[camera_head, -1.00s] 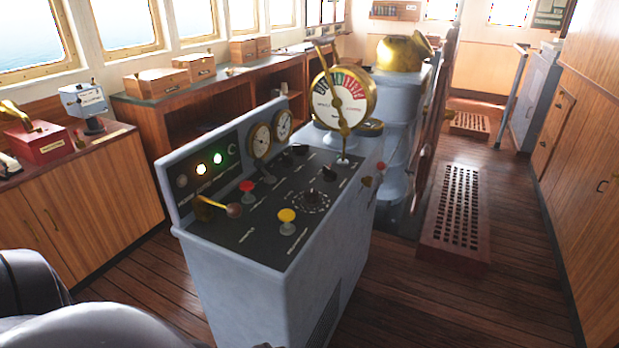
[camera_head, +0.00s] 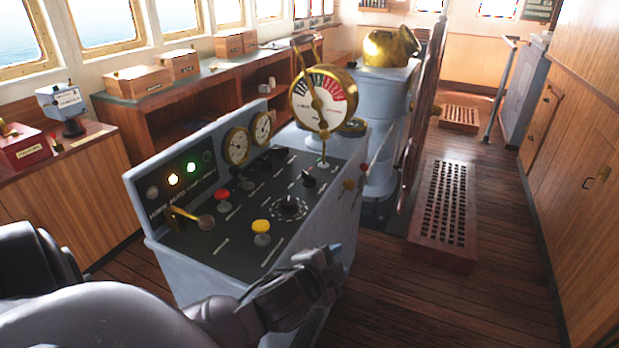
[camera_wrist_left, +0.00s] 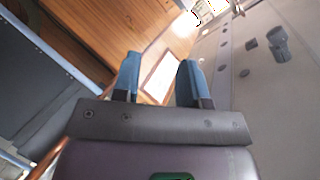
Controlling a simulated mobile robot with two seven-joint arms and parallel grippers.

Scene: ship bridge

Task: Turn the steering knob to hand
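The grey console (camera_head: 215,270) stands in front of me with a black sloping top panel. Several black knobs sit on it: one inside a ring of white marks (camera_head: 290,205), and one farther back (camera_head: 309,179). The labels are too small to read, so I cannot tell which is the steering knob. My left gripper (camera_head: 332,260) is beside the console's near right edge, apart from the knobs. In the left wrist view its blue fingers (camera_wrist_left: 158,82) are spread with nothing between them. Knob-like shapes (camera_wrist_left: 278,45) show right of the fingers there. My right gripper is out of view.
A yellow button (camera_head: 261,227), a red button (camera_head: 222,196) and a brass lever (camera_head: 190,217) share the panel. A brass telegraph dial (camera_head: 323,101) rises behind. A slatted wooden platform (camera_head: 447,205) lies on the floor to the right, with open floor around it.

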